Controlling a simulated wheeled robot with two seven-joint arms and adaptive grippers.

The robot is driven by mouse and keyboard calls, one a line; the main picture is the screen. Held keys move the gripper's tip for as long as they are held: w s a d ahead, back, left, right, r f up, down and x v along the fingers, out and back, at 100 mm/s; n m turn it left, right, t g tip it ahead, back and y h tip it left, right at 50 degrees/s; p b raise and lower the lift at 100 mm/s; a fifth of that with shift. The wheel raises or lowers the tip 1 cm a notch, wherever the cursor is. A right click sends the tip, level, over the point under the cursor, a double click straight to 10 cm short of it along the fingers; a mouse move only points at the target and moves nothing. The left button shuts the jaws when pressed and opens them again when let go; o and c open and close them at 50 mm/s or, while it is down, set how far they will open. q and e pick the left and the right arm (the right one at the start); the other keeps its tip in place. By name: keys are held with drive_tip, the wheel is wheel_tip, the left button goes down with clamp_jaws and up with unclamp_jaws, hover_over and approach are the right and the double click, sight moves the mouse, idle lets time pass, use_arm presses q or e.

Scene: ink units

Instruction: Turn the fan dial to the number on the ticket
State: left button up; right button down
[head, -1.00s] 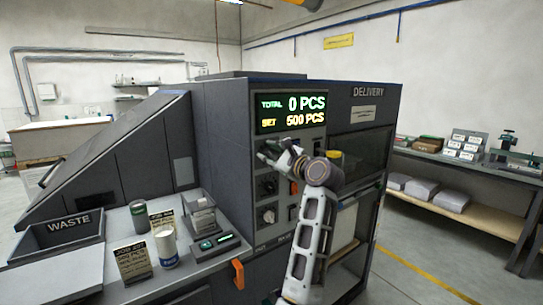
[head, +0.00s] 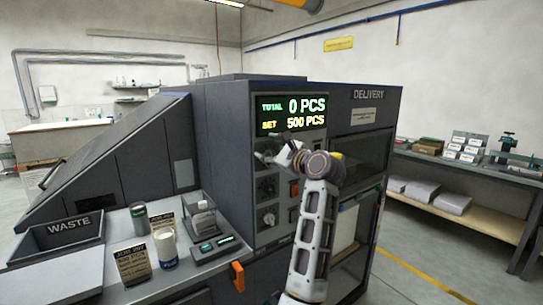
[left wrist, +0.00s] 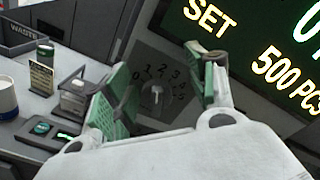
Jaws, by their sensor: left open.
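My left gripper (head: 266,147) is open and empty in front of the machine's control panel, just below the display. In the left wrist view my left gripper (left wrist: 158,65) has its green-padded fingers spread, with a numbered dial (left wrist: 157,95) seen between them, apart from both. The dial's pale pointer stands roughly upright; some numbers are hidden by the fingers. In the head view a dark dial (head: 268,187) and a dial with a pale knob (head: 269,218) sit below the gripper; their labels are unreadable. Two job tickets, front (head: 133,265) and back (head: 163,222), stand on the left counter; their small print is unreadable.
The display (head: 292,114) reads total 0, set 500 pcs. An orange switch (head: 294,187) is beside the dials. A white cup (head: 167,250), a clear box (head: 201,215) and a small dark device (head: 213,247) stand on the counter near the waste tray (head: 70,232).

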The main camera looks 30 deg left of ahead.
sight(266, 124)
use_arm(q)
drive_tip(key=r, duration=0.4)
drive_tip(key=shift+w+d+r, duration=0.15)
drive_tip(key=shift+d+r, duration=0.1)
drive_tip(key=shift+r, duration=0.1)
drive_tip(key=shift+a+r, duration=0.1)
drive_tip(key=shift+r, duration=1.4)
